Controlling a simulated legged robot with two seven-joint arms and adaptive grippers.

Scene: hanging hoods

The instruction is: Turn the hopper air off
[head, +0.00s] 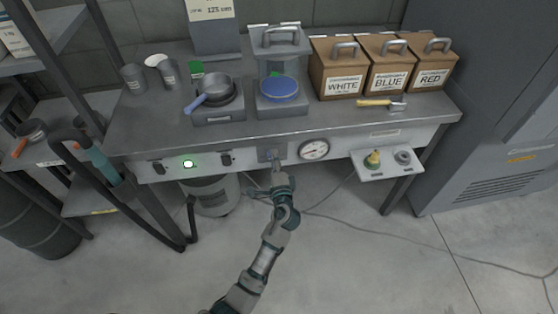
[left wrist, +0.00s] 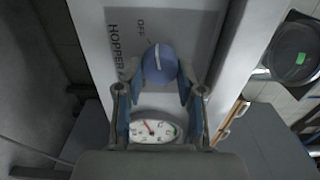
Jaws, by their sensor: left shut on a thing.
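The hopper air knob (left wrist: 160,66) is round and blue with a white pointer line. It sits on a grey plate (left wrist: 185,25) lettered "HOPPER A…" and "OFF"; the rest of the lettering is hidden. In the left wrist view the pointer line runs nearly straight up, just right of the word OFF. My left gripper (left wrist: 161,88) has a finger on each side of the knob and is shut on it. In the head view my left gripper (head: 275,164) is at the bench's front panel and covers most of the knob. My right gripper is not in view.
A dial gauge (head: 314,149) is just right of the knob. A small shelf (head: 390,168) juts out at the right. Pans and boxes marked WHITE, BLUE and RED (head: 428,79) stand on the bench.

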